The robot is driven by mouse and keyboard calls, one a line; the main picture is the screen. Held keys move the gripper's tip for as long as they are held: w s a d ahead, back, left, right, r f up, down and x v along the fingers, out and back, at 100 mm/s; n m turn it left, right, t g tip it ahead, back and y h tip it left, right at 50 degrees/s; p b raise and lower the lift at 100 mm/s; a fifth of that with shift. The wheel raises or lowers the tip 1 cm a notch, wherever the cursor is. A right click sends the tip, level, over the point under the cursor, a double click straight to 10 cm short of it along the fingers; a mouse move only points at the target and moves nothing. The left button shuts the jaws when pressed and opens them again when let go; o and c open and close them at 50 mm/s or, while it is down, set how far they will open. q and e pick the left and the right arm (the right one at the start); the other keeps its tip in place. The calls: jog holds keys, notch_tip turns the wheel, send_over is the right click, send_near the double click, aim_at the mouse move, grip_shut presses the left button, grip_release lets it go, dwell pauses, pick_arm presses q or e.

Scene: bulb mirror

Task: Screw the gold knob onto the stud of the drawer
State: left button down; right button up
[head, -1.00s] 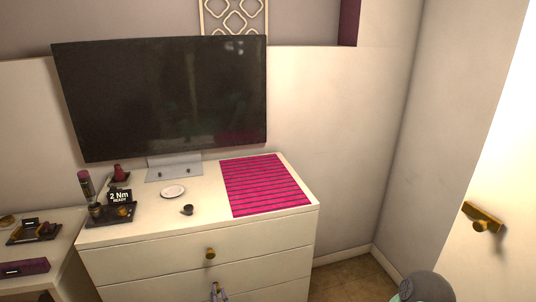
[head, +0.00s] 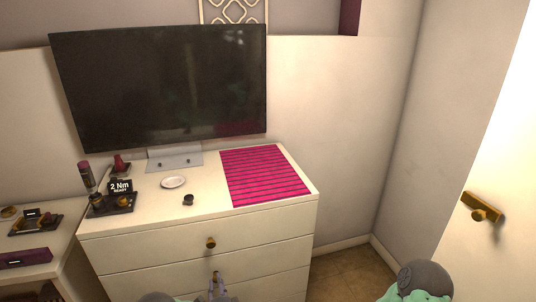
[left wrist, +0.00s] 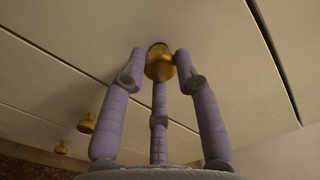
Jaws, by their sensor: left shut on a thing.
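My left gripper (head: 217,288) has purple fingers and is in front of the white dresser's second drawer (head: 268,271). It is shut on the gold knob (left wrist: 159,62); in the left wrist view the fingertips surround the knob. The held knob (head: 215,275) is also partly visible in the head view, just above the fingers. It is at or very close to the drawer front; the stud is hidden behind it, so I cannot tell how far it is seated. Another gold knob (head: 211,243) is on the top drawer. My right gripper is out of view.
On the dresser top are a plate (head: 173,182), a small dark cup (head: 188,199), a pink striped mat (head: 262,175) and a dark tray (head: 112,205) with a "2 Nm READY" sign. A television (head: 160,90) stands behind. A door handle (head: 481,207) is at right.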

pick_arm(q)
jog(key=shift+m, duration=0.3)
jog(key=m, duration=0.4)
jog(key=shift+f+m, duration=0.1)
jog(key=shift+m, duration=0.3)
jog(key=c, duration=1.2)
grip_release()
jog(key=shift+c, duration=0.2)
jog(key=shift+s, duration=0.1)
jog(key=shift+p+v, duration=0.5)
jog(key=shift+v, duration=0.9)
